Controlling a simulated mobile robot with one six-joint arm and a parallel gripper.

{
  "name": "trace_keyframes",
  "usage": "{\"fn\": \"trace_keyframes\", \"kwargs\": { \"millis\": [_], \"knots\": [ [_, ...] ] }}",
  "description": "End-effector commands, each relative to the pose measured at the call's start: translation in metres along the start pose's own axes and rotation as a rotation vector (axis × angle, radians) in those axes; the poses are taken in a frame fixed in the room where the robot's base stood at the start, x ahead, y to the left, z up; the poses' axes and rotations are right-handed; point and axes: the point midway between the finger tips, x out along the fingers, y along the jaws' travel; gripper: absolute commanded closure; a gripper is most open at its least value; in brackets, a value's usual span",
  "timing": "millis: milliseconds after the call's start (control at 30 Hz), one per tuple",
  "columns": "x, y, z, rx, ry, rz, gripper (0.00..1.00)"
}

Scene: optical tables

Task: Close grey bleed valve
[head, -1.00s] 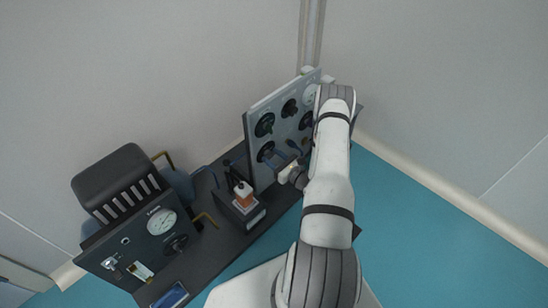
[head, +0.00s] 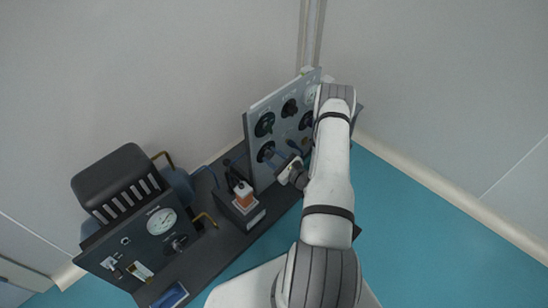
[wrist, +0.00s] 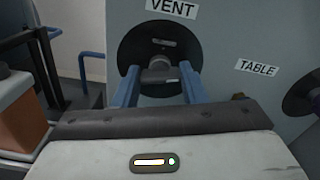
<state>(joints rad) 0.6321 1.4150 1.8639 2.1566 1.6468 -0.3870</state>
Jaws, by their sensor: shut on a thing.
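In the wrist view, a grey knob (wrist: 158,70) sticks out from a round black dial plate (wrist: 187,42) on a grey panel, below a VENT label (wrist: 171,9). The blue fingers of my gripper (wrist: 160,82) stand on either side of this knob and are shut on it. Nothing in view reads "bleed". In the head view, my gripper (head: 283,155) is against the lower part of the upright grey panel (head: 279,124). There my gripper and arm hide part of the panel, and the gripped knob cannot be made out.
Another dark knob (wrist: 303,96) sits right of the TABLE label (wrist: 258,67). An orange-and-white block on a dark box (head: 248,213) stands left of my gripper. A second dark gauge panel (head: 143,246) is further left. Open blue floor (head: 430,230) lies right.

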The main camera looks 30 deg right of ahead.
Motion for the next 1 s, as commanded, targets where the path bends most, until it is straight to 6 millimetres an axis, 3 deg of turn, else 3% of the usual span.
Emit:
{"fn": "trace_keyframes", "kwargs": {
  "millis": [1000],
  "knots": [
    [0.0008, -0.0017, -0.0004, -0.963, 0.001, -0.003, 0.85]
  ]
}}
